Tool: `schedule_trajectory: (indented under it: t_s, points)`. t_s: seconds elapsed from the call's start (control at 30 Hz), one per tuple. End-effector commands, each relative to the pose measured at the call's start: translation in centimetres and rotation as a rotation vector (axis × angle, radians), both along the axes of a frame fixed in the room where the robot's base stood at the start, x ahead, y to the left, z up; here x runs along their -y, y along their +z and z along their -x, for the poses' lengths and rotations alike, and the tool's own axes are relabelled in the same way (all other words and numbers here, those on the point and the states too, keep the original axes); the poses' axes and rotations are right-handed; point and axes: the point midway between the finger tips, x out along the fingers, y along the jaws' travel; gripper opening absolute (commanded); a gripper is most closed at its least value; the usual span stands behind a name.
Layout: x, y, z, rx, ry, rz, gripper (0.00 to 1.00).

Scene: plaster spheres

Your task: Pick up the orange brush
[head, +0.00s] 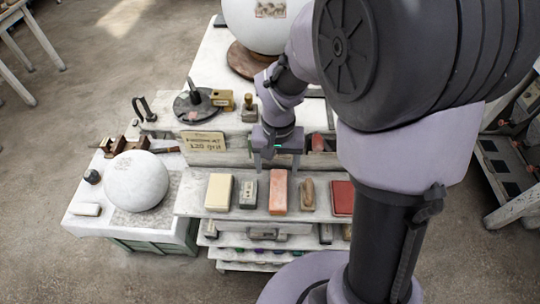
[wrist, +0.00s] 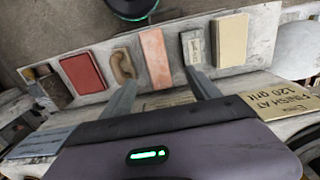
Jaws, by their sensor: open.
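The orange block-shaped thing (head: 278,192), which I take for the brush, lies on the upper front shelf, between a grey block and a brown brush. In the wrist view the orange block (wrist: 155,58) appears between and beyond my two fingers. My gripper (head: 277,165) is open and empty, just behind the block in the head view; my gripper also shows in the wrist view (wrist: 161,80). I see no contact with the block. No bristles can be made out.
The grey block (head: 248,190) and brown brush (head: 308,195) lie close on either side. A cream block (head: 219,192) and red block (head: 342,198) lie further out on the shelf (head: 196,203). A sign (head: 202,142) stands behind. A white sphere (head: 135,181) is at left.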

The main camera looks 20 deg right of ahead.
Motion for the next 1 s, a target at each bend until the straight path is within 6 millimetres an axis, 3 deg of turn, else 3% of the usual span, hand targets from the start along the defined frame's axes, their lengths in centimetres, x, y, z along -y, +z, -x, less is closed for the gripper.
schedule_trajectory:
  t_s: [0.03, 0.1, 0.37, 0.5, 0.63, 0.83, 1.0]
  points:
    - [0.0, -2.0, 0.1, -0.003, -0.001, 0.000, 0.71]
    - [0.0, -3.9, 0.1, -0.003, 0.000, 0.000, 0.71]
    - [0.2, -7.6, 0.1, 0.000, -0.002, 0.000, 0.71]
    - [0.8, -10.6, 0.3, -0.002, -0.003, -0.001, 0.71]
    - [0.8, -11.8, 0.3, 0.000, -0.001, -0.001, 0.71]
    - [0.7, -11.7, 0.2, 0.001, -0.001, -0.001, 0.71]
    - [0.7, -11.7, 0.2, 0.001, -0.001, -0.001, 0.38]
